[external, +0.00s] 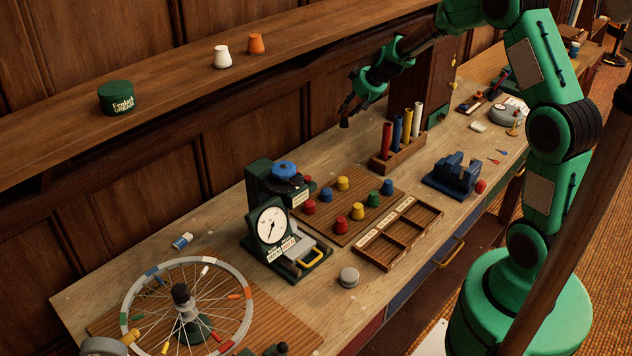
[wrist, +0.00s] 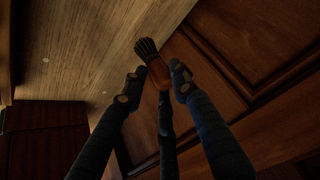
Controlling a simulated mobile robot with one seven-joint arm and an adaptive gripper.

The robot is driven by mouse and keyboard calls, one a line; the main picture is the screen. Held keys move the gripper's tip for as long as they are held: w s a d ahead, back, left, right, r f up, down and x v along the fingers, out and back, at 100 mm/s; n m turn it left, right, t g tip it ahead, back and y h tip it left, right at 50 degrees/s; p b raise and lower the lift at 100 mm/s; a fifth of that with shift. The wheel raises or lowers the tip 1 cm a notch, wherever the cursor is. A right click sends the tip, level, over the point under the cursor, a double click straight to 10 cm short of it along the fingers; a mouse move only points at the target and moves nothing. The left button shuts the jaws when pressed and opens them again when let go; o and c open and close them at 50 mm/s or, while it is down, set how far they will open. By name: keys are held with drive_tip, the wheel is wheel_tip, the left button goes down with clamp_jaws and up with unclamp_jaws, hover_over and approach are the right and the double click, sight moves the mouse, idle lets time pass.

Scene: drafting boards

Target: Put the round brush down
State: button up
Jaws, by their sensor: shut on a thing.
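The round brush (wrist: 153,62) shows in the wrist view, with dark bristles pointing up in the picture and a brown body. My gripper (wrist: 158,86) is shut on it, with dark fingers on both sides and one below. In the external view my gripper (external: 346,113) hangs above the back of the workbench (external: 225,232), left of the rack of coloured tubes. The brush is too small and dark there to make out clearly against the wood panelling.
The tube rack (external: 404,152) stands close to the right, with tall red, blue, yellow and white tubes. A pegboard with coloured knobs (external: 330,222), an empty divided tray (external: 425,216) and a dial scale (external: 271,226) stand nearer. Bare bench shows behind the pegboard.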

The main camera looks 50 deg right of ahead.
drive_tip(key=shift+f+b, duration=0.6)
drive_tip(key=shift+f, duration=1.55)
drive_tip(key=shift+c, duration=0.2)
drive_tip(key=shift+f+b, duration=0.8)
drive_tip(key=shift+f, duration=1.1)
drive_tip(key=shift+f, duration=0.2)
drive_tip(key=o, duration=1.2)
drive_tip(key=shift+r, duration=0.1)
drive_tip(key=shift+r, duration=0.1)
drive_tip(key=shift+s+r, duration=0.25)
drive_tip(key=shift+r, duration=0.25)
drive_tip(key=p+v, duration=0.2)
drive_tip(key=v, duration=0.9)
drive_tip(key=shift+f, duration=0.1)
